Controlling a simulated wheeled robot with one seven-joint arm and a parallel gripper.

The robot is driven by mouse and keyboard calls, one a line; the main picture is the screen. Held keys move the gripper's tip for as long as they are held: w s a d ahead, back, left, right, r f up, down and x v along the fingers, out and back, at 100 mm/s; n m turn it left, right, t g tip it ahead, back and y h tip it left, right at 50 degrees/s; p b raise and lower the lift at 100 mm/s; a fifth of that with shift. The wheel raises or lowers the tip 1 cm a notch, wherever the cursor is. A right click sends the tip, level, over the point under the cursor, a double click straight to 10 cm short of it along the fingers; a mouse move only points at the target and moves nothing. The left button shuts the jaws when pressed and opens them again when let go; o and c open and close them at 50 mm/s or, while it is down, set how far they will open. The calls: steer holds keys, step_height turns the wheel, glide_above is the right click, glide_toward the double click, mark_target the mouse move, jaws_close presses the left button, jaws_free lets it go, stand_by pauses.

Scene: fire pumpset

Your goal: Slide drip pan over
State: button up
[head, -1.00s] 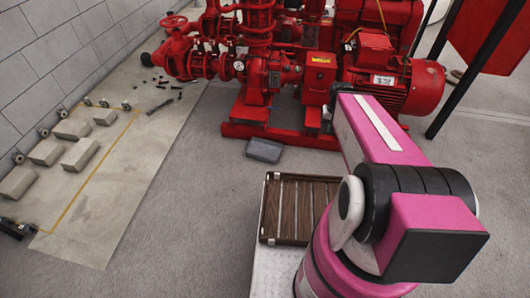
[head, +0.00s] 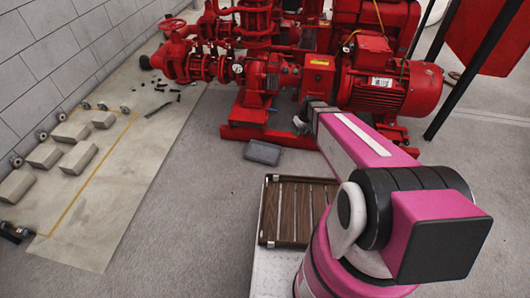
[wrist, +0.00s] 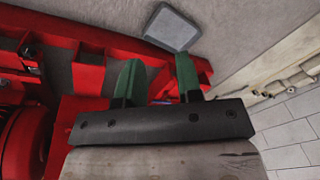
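The drip pan (head: 262,152) is a small grey shallow tray on the grey floor, just in front of the red pump base. In the wrist view the pan (wrist: 171,27) lies at the top, beyond my fingertips and apart from them. My gripper (wrist: 158,62) has two green fingers spread apart with nothing between them. In the head view my gripper (head: 300,124) is small and partly hidden by my arm. It shows over the red base, to the right of the pan.
The red pumpset (head: 270,75) and its base frame (head: 245,132) stand close behind the pan. A brown slatted crate (head: 266,235) is nearer to me. At left, a beige mat (head: 110,225) holds grey blocks and small parts. Grey floor left of the pan is clear.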

steer(key=w+a+f+n+y, duration=0.1)
steer(key=w+a+f+n, duration=0.1)
steer(key=w+a+f, duration=0.4)
steer(key=w+a+f+n, duration=0.2)
steer(key=a+f+n, duration=0.1)
steer(key=f, duration=0.6)
steer(key=n+y, duration=0.1)
steer(key=n, duration=0.3)
glide_toward(259, 162)
steer(key=v, duration=0.3)
steer(key=shift+a+r, duration=0.2)
steer(key=shift+r, duration=0.15)
steer(key=shift+s+a+f+t, duration=0.1)
steer(key=shift+a+f+t, duration=0.05)
steer(key=shift+f+t, duration=0.15)
steer(key=x, duration=1)
steer(key=shift+a+f, duration=0.2)
steer(key=shift+f, duration=0.1)
jaws_close()
